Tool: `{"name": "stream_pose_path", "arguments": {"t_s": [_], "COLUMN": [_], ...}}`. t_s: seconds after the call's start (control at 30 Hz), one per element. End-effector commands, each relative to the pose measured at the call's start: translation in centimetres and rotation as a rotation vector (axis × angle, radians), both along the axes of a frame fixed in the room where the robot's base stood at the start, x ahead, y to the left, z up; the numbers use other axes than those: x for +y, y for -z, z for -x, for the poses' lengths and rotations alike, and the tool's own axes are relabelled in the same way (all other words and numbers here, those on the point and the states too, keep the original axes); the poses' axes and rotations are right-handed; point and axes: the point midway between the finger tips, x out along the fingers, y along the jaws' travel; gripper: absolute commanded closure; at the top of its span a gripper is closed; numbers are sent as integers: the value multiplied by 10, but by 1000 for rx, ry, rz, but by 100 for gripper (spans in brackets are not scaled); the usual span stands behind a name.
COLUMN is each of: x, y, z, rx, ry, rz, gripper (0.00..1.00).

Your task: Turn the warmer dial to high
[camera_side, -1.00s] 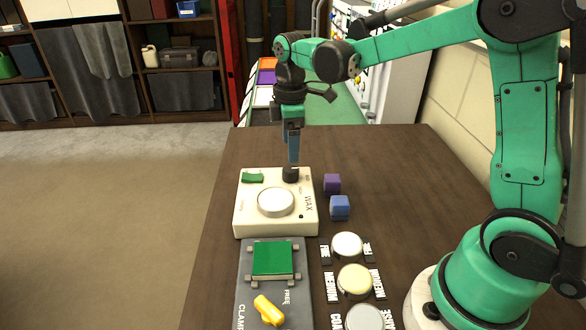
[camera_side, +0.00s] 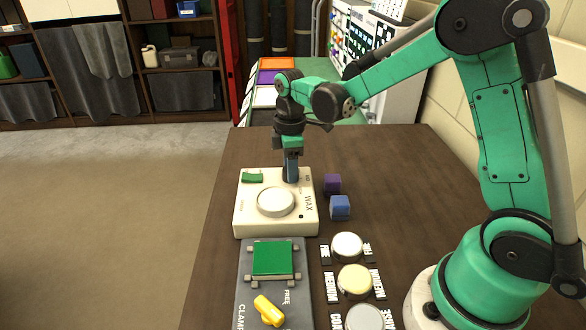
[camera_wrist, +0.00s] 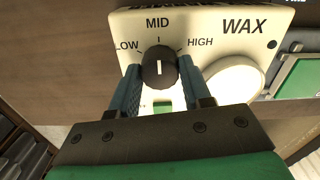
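The cream wax warmer (camera_side: 245,215) sits on the brown table, with a large round white lid (camera_side: 276,202) on top. In the wrist view the black warmer dial (camera_wrist: 159,68) has its white mark pointing at MID (camera_wrist: 157,23); HIGH (camera_wrist: 200,42) is printed to the right and LOW to the left. My gripper (camera_wrist: 159,66) is down at the dial with one blue finger on each side of it. The fingers are very close to the dial's sides; I cannot tell whether they press on it. In the side view my gripper (camera_side: 291,178) hides the dial.
A grey clamp board (camera_side: 245,262) with a green block and yellow lever is in front. The table behind the cubes is clear.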

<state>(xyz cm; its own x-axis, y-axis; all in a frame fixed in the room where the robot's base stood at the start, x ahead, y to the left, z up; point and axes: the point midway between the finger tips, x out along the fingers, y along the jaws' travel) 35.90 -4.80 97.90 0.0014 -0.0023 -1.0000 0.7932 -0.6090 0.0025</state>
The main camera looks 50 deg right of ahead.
Motion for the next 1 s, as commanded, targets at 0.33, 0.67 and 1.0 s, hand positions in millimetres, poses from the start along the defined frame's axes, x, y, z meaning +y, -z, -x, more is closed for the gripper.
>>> {"name": "stream_pose_path", "arguments": {"t_s": [0.33,0.67,1.0], "x": [0,0,1], "y": [0,0,0], "z": [0,0,0], "rx": [2,2,1], "ry": [22,199,515], "rz": [-1,-4,-4], "gripper": [100,100,100]}}
